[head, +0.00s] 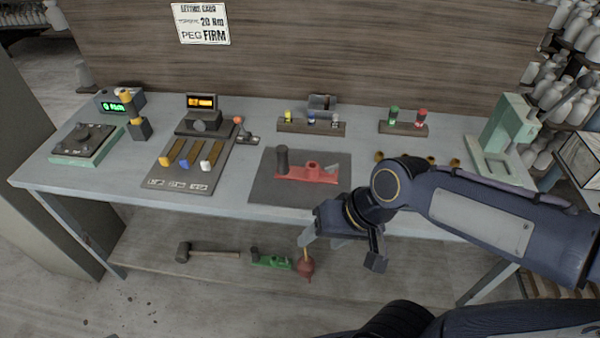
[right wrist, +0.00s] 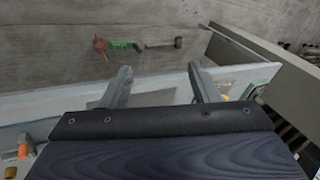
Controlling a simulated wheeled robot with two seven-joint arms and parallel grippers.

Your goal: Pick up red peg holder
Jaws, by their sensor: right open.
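A red holder-like piece (head: 307,174) lies on a dark mat (head: 262,193) at the front middle of the table. An upright dark cylinder (head: 282,160) stands at its left end, and a small grey piece lies at its right end. My right gripper (head: 322,240) is open and empty, past the table's front edge, below and right of the red piece in the head view. Its two spread fingers (right wrist: 161,76) also show in the right wrist view. The red piece cannot be made out there. My left gripper is not in view.
Wooden racks with coloured pegs (head: 310,126) (head: 403,129) stand behind the mat. A lever panel (head: 190,165) is to the left, a pale green press (head: 505,135) to the right. Below the table lie a mallet (head: 184,251), a green piece (head: 271,261) and a red bulb-shaped thing (head: 305,268).

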